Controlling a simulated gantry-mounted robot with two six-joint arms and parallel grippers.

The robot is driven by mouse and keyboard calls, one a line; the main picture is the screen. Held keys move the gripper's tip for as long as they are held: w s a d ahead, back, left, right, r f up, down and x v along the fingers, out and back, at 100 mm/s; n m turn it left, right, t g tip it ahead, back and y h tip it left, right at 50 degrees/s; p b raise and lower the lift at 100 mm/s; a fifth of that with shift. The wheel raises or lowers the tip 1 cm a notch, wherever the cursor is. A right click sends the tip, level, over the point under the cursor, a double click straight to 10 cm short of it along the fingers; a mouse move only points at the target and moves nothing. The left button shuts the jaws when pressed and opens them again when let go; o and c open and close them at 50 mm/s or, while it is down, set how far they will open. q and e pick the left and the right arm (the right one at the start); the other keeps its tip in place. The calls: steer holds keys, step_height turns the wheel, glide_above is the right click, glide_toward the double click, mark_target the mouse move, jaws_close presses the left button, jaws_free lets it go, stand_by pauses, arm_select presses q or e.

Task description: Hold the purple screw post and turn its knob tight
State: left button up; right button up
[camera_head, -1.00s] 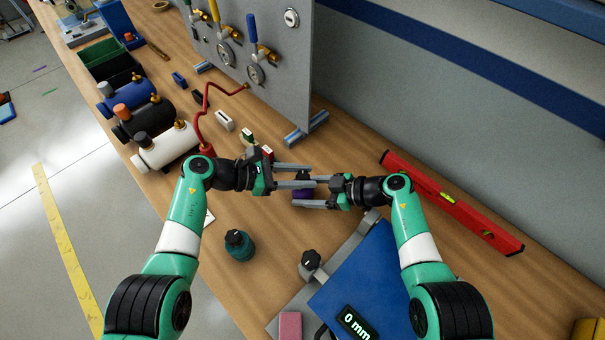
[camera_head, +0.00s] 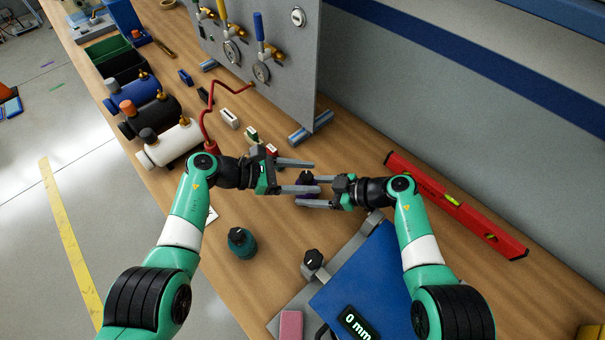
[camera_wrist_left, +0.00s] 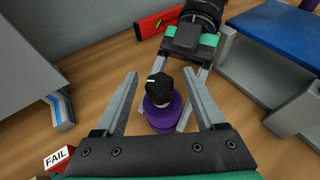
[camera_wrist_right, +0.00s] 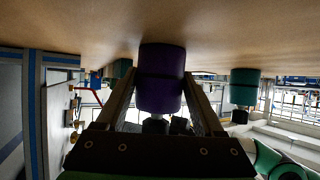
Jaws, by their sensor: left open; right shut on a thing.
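The purple screw post (camera_head: 308,196) stands on the wooden bench, its black knob (camera_head: 306,177) on top. My right gripper (camera_head: 304,191) is shut on the post's body from the right; the right wrist view shows the purple body (camera_wrist_right: 162,78) between its fingers. My left gripper (camera_head: 316,176) is open from the left. In the left wrist view the black knob (camera_wrist_left: 158,87) lies between its spread fingers, with a gap on both sides. The purple body (camera_wrist_left: 162,116) shows below the knob, partly hidden by it.
A teal post with a black knob (camera_head: 242,245) stands front left. A blue-topped device (camera_head: 355,275) with a "0 mm" display is in front of my right arm. A red level (camera_head: 455,205) lies behind right; a grey valve panel (camera_head: 285,80) stands at the back.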

arm_select(q)
steer(key=shift+a, duration=0.1)
steer(key=v, duration=1.2)
steer(key=s+d+n+t+y, duration=0.2)
steer(key=s+n+t, duration=0.2)
steer(key=n+t, duration=0.1)
steer(key=x, duration=1.2)
steer(key=shift+m+g, duration=0.3)
jaws_close()
